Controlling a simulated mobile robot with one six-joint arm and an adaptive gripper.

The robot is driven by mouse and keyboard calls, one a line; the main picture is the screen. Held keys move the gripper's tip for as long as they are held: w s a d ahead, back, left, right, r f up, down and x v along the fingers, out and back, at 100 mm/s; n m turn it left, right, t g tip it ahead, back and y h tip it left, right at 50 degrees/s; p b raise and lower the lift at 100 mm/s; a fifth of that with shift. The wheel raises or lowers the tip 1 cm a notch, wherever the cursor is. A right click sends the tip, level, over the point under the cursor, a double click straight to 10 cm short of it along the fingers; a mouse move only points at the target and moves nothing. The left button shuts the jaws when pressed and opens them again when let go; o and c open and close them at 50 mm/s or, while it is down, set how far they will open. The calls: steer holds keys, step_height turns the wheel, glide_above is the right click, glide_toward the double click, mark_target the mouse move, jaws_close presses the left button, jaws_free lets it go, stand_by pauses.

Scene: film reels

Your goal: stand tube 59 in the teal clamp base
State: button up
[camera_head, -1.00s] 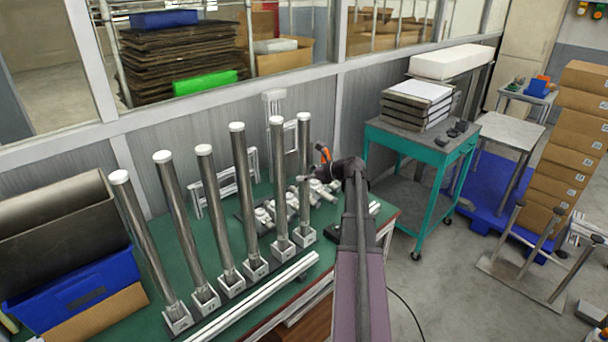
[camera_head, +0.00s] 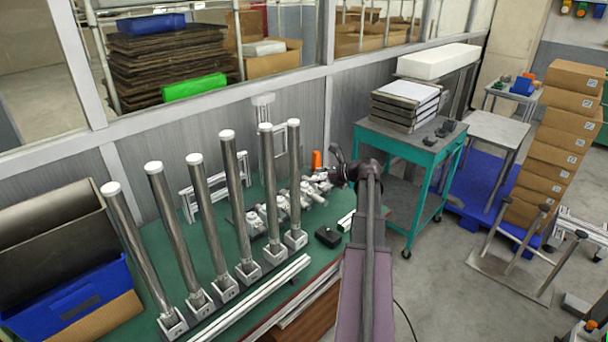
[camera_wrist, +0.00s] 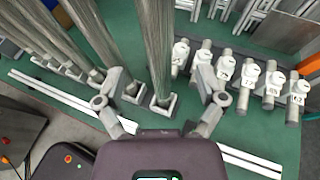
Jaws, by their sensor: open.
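Several tall grey tubes with white caps stand in a row, slightly tilted in the picture, in square pale clamp bases (camera_head: 295,240) on the green table. One is the right-most tube (camera_head: 294,180). The number 59 cannot be read on any tube, and I cannot make out which base is teal. My gripper (camera_head: 340,170) is right of the row, above the table. In the wrist view my gripper (camera_wrist: 160,72) is open, its fingers apart. A standing tube (camera_wrist: 156,45) shows between them, beyond the fingertips; contact cannot be told. Short fittings with white numbered tags (camera_wrist: 250,75) lie to its right.
White rails (camera_head: 255,295) run along the table (camera_head: 130,325) in front of the bases. A small black box (camera_head: 328,237) sits right of the row. A blue bin (camera_head: 80,300) is at left. A teal cart (camera_head: 415,137) stands to the right.

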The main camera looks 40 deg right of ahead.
steer(key=p+v, duration=0.1)
steer(key=v, duration=0.4)
steer(key=shift+s+d+r, duration=0.15)
steer(key=shift+s, duration=0.1)
stand_by(0.4)
